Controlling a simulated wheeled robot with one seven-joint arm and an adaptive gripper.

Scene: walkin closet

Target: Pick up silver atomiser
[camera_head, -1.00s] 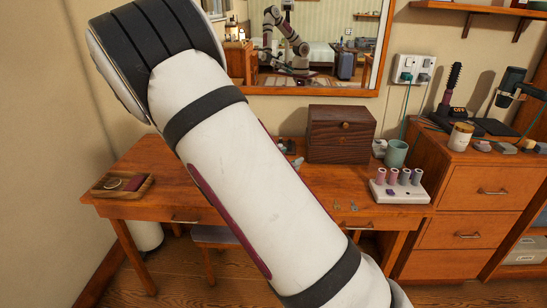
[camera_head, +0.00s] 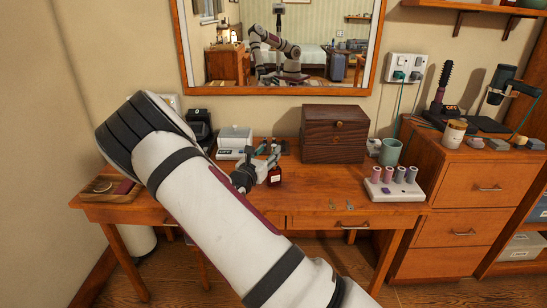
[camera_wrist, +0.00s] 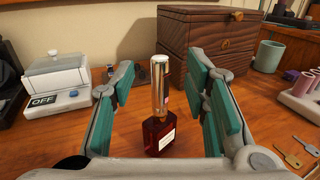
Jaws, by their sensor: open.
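A tall, shiny silver cylinder (camera_wrist: 160,85), matching the silver atomiser, shows upright in the middle of the wrist view. It rises directly above a small dark red bottle (camera_wrist: 159,137) with a pale label; I cannot tell whether it is joined to that bottle or stands apart from it. The red bottle also shows on the desk in the head view (camera_head: 274,177). My gripper (camera_wrist: 163,98) is open, its green-padded fingers to either side of the cylinder with gaps. In the head view my gripper (camera_head: 252,170) is low over the desk, partly hidden by my arm.
A dark wooden box (camera_wrist: 207,40) stands behind, right of centre. A white device marked OFF (camera_wrist: 55,82) is at left. Keys (camera_wrist: 298,150) lie at right, near a holder with several rollers (camera_head: 394,185) and a green cup (camera_head: 391,153). A wooden tray (camera_head: 101,190) sits at the left.

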